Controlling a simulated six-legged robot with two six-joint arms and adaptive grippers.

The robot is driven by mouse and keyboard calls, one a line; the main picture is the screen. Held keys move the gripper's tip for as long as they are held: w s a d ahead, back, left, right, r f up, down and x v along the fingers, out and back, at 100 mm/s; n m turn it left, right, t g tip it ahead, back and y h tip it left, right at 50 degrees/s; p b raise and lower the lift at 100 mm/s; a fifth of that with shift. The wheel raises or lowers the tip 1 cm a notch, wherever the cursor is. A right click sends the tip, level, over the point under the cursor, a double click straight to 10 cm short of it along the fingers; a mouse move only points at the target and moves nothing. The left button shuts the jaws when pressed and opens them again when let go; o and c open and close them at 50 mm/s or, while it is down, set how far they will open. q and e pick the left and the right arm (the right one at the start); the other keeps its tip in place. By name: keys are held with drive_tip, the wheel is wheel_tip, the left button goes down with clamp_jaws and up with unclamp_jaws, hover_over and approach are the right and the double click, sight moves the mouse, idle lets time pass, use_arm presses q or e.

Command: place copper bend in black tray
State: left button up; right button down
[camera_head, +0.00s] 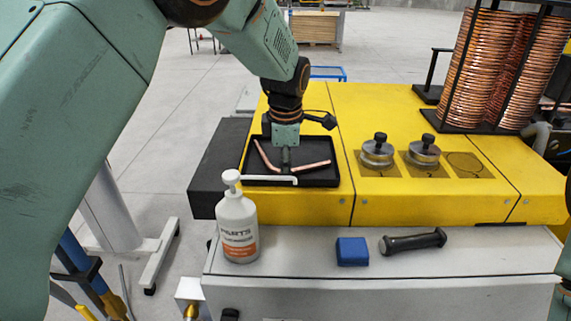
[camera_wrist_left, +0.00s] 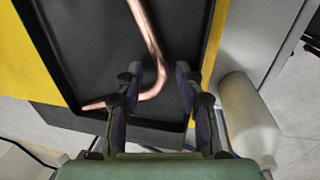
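The copper bend (camera_head: 312,166) lies in the black tray (camera_head: 325,181) on the yellow machine top, one leg toward the back left and one toward the right. In the left wrist view the copper bend (camera_wrist_left: 150,40) and the tray (camera_wrist_left: 85,40) fill the upper middle. My left gripper (camera_head: 286,160) points down over the tray at the bend's corner. In the left wrist view my left gripper (camera_wrist_left: 158,72) has its fingers apart, with the bend's corner between them and gaps beside it. My right gripper is out of view.
A blue block (camera_head: 352,251) and a black-handled tool (camera_head: 412,241) lie on the grey front ledge.

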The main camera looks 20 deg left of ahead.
use_arm(q)
drive_tip(key=shift+s, duration=0.1)
wheel_tip(320, 180, up, 12)
drive_tip(key=s+b, duration=0.1)
drive_tip(key=shift+s+d+b, duration=0.25)
drive_tip(key=shift+s+b, duration=0.05)
drive_tip(key=shift+s+d, duration=0.1)
drive_tip(key=shift+s, duration=0.2)
idle(0.3)
